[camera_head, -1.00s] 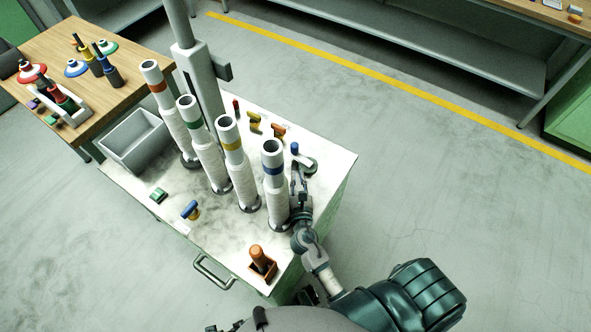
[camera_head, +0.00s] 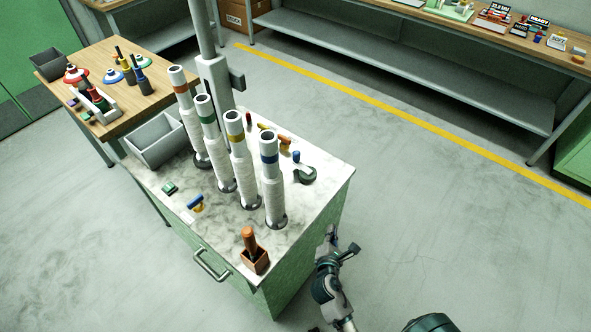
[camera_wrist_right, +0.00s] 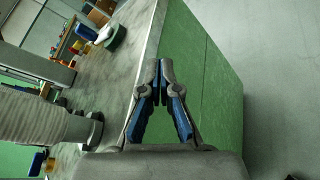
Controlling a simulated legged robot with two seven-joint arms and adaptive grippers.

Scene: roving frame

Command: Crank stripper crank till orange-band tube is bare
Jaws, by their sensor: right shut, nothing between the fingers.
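The orange-band tube (camera_head: 178,79) stands upright at the back left of a row on the marble-topped cabinet. White wrapping covers its lower part; its top with the orange band is uncovered. A dark green round piece (camera_head: 306,175) with a blue knob (camera_head: 296,157) sits at the cabinet's right side; I cannot tell whether it is the stripper crank. My right gripper (camera_head: 332,236) is beyond the cabinet's right edge, apart from the tubes. In the wrist view its fingertips (camera_wrist_right: 159,72) are together and empty. My left gripper is out of view.
Green-, yellow- and blue-band tubes (camera_head: 269,184) stand in front of the orange one. A grey bin (camera_head: 155,143) and post are behind. An orange-handled tool in a box (camera_head: 254,252) is at the front corner. Open floor lies right.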

